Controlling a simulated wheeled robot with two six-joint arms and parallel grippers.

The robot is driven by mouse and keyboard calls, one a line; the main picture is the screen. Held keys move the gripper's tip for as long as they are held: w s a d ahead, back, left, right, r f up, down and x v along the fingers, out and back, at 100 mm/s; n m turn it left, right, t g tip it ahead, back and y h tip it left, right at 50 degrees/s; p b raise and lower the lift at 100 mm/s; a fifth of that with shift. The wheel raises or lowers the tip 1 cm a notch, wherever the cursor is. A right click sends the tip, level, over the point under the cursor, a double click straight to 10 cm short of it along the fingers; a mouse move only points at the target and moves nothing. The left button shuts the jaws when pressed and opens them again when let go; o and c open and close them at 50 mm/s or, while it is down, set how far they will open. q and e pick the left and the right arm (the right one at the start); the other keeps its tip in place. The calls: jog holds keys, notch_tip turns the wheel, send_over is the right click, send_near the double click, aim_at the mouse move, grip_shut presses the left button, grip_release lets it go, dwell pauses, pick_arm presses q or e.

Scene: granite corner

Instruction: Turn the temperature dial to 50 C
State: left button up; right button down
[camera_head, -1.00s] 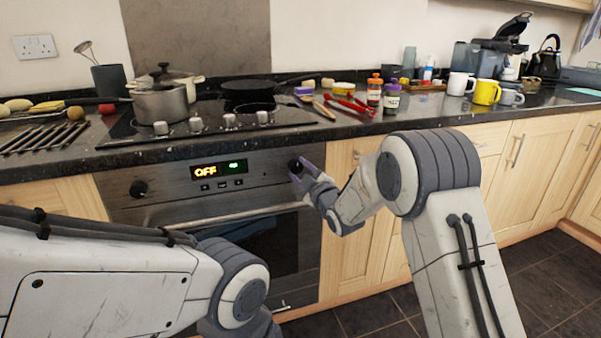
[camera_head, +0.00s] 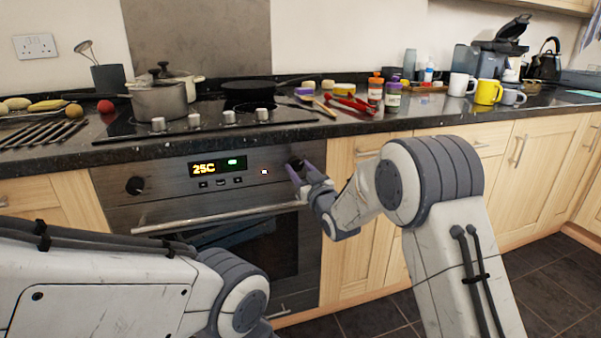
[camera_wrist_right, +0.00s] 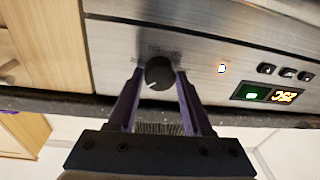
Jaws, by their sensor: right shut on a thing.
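The temperature dial (camera_head: 296,164) is a black round knob at the right end of the oven's steel panel. In the right wrist view the dial (camera_wrist_right: 159,73) sits between the two purple fingers, with a white pointer line on its face. My right gripper (camera_head: 299,170) is shut on the dial. The oven display (camera_head: 217,167) reads 25C in orange beside a small green light; it also shows upside down in the right wrist view (camera_wrist_right: 270,94). My left arm (camera_head: 110,275) is at lower left, its gripper out of view.
Another black knob (camera_head: 135,186) is at the panel's left end. The oven handle (camera_head: 215,216) runs below the panel. The worktop above holds a pot (camera_head: 159,100), red tongs (camera_head: 352,104), jars and mugs. A small square light (camera_head: 264,171) glows left of the dial.

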jog(key=shift+f+m, duration=0.1)
jog(key=shift+m, duration=0.9)
jog(key=shift+c, duration=1.6)
grip_release()
jog(key=v, duration=1)
jog(key=shift+s+p, duration=0.25)
jog(key=shift+p, duration=0.05)
jog(key=shift+a, duration=0.1)
